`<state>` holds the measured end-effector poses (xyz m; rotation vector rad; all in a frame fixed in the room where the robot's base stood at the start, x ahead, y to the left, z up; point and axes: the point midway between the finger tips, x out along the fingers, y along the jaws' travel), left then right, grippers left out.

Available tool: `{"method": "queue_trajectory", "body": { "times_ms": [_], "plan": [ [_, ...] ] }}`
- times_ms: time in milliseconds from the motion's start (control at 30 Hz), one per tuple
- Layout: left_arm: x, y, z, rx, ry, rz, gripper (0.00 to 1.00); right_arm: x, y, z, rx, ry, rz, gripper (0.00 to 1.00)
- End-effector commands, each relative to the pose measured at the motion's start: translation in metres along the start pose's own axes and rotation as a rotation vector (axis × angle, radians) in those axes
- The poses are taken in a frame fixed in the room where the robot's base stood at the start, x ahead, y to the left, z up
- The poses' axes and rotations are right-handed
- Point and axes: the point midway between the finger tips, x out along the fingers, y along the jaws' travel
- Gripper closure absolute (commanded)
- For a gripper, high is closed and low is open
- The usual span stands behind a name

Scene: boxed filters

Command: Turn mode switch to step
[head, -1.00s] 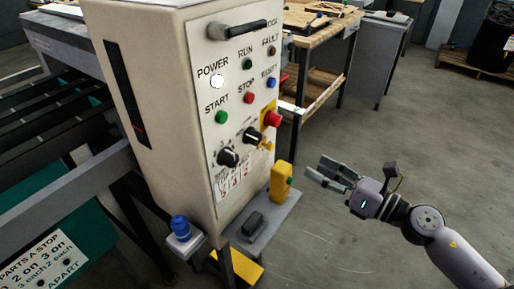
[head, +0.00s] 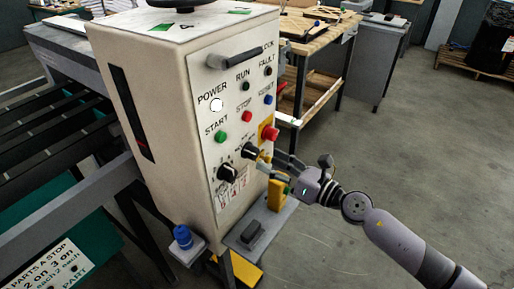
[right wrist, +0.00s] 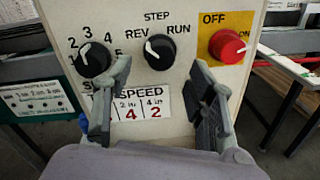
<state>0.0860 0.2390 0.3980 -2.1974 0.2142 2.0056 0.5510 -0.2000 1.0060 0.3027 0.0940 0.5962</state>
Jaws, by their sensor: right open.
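The mode switch (right wrist: 159,52) is a black round knob on the cabinet's front panel, with REV, STEP and RUN printed around it. Its white mark points up and left, towards REV. In the head view the mode switch (head: 250,151) sits left of the red emergency knob. My right gripper (right wrist: 163,72) is open in front of the panel, its two fingers below and to either side of the mode switch, with nothing between them. In the head view my right gripper (head: 265,164) is close to the panel; I cannot tell if it touches. My left gripper is not in view.
A numbered speed knob (right wrist: 95,59) is left of the mode switch. A red OFF/ON knob (right wrist: 227,46) on yellow is to its right. A yellow box (head: 276,194) stands below my right gripper. Open floor (head: 420,150) lies to the right.

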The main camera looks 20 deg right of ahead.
Motion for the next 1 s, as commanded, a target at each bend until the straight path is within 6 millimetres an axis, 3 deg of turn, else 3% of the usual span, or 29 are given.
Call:
{"method": "queue_trajectory", "body": {
  "times_ms": [100, 333, 700, 1000],
  "plan": [
    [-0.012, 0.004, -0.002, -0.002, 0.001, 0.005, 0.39, 0.023, 0.001, 0.005, 0.002, -0.004, -0.001, 0.49],
    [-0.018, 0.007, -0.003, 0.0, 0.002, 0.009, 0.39, 0.05, 0.0, 0.002, 0.001, -0.002, -0.001, 0.49],
    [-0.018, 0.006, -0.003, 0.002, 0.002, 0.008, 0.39, 0.055, 0.0, -0.001, 0.001, 0.0, -0.001, 0.49],
    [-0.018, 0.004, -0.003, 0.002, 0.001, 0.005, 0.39, 0.055, -0.001, 0.0, 0.001, 0.0, -0.001, 0.68]
  ]
}}
